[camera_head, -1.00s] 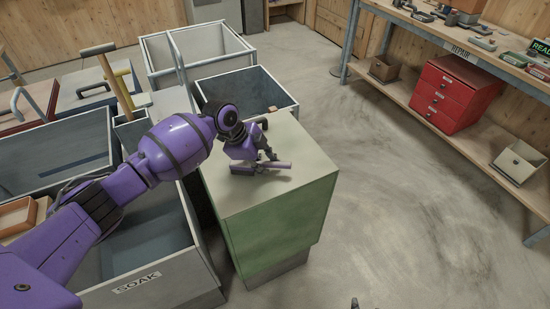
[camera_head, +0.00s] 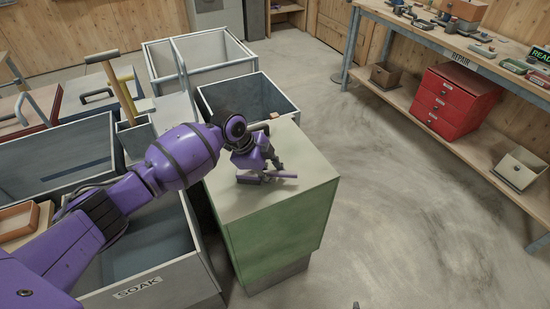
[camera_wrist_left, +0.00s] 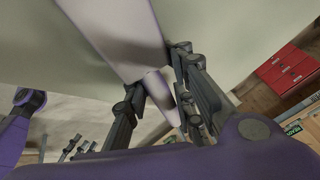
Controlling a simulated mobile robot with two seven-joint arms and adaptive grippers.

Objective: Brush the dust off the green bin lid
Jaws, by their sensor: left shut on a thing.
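The green bin (camera_head: 285,228) stands in the middle of the head view. Its pale lid (camera_head: 245,203) is closed and flat; I cannot make out separate dust on it. The brush lies low and nearly level, at or just above the lid; contact cannot be told. In the left wrist view the pale purple brush (camera_wrist_left: 125,40) passes between the fingers. My right gripper (camera_wrist_left: 77,146) shows small at the lower left there; its opening is unclear.
Open grey bins stand left and behind, including one marked SOAK (camera_head: 165,284) and a dark blue-grey one (camera_head: 243,97). A workbench (camera_head: 440,38) with a red drawer unit (camera_head: 455,100) is at the right. The floor (camera_head: 400,230) between is clear.

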